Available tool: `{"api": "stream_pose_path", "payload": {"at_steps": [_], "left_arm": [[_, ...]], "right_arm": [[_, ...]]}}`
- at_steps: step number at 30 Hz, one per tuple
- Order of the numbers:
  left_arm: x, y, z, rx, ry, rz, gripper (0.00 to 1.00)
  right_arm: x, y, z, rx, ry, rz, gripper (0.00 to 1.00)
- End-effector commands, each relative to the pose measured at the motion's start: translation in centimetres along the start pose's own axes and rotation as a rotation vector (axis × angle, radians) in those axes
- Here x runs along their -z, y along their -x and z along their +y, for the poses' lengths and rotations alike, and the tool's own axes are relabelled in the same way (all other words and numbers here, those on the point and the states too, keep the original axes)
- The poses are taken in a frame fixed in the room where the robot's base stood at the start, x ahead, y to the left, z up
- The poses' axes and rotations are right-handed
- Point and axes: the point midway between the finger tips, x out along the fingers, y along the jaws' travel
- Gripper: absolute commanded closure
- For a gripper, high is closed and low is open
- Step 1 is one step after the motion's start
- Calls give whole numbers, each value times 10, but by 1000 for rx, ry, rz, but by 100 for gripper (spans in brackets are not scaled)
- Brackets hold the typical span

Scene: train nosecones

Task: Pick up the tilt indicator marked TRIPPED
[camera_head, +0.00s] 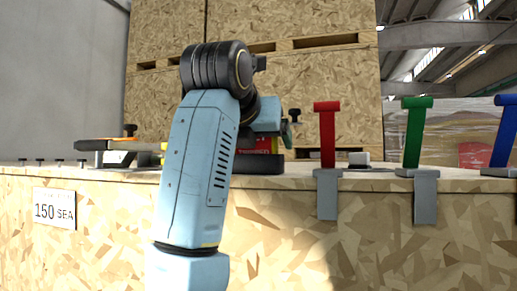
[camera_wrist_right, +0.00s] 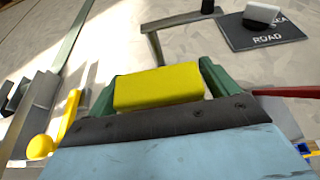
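The tilt indicator with a red label reading TRIPPED (camera_head: 258,150) stands on the bench behind my right arm, above a dark base. My arm hides much of it. In the right wrist view a yellow block (camera_wrist_right: 158,86), seemingly its body, lies between the two green fingers of my right gripper (camera_wrist_right: 160,80). The fingers are close along both its ends. I cannot tell whether they press on it or a thin gap remains. In the head view the gripper (camera_head: 287,135) is mostly hidden behind the wrist. My left gripper is not in view.
Red (camera_head: 327,135), green (camera_head: 413,135) and blue (camera_head: 504,135) levers stand along the bench edge at right. A dark clamp-like piece (camera_head: 92,145) lies at left. A dark plate reading SEA ROAD (camera_wrist_right: 262,36) carries a white block. Stacked wooden crates (camera_head: 290,85) stand behind.

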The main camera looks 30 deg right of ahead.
Motion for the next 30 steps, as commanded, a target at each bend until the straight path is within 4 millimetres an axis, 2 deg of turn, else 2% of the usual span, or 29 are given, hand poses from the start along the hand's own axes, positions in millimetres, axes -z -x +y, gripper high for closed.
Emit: {"api": "stream_pose_path", "payload": {"at_steps": [1,9,20,30], "left_arm": [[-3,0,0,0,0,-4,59],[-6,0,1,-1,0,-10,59],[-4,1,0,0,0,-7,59],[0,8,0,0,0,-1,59]], "right_arm": [[0,0,0,1,-1,0,21],[0,0,-1,1,-1,1,55],[-6,2,-1,1,-1,0,55],[-49,21,-1,0,-2,-2,55]]}}
